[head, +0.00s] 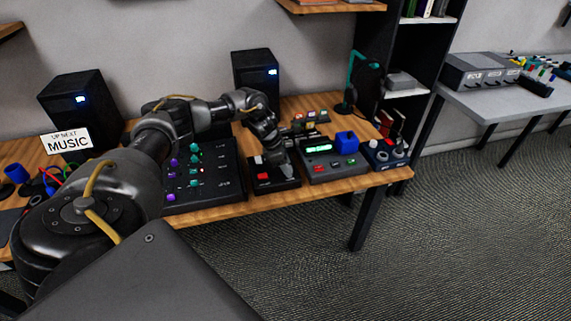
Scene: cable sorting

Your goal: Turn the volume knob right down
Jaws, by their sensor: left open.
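My left gripper (281,160) reaches down over a small black box (266,187) near the table's front edge. The box has a red square button (263,176) on its left part. My gripper covers the box's right part, so whether a knob sits between the fingers is hidden. A black mixer panel (214,187) left of the box carries purple knobs (171,197) and teal knobs (194,171). No label shows which control is the volume knob. My right gripper is out of view.
A grey device with a green display (317,149) and a blue block (346,142) stands right of the box. A knobbed unit (383,156) is at the table's right end. Speakers (255,76) and a "MUSIC" sign (66,140) stand left and behind.

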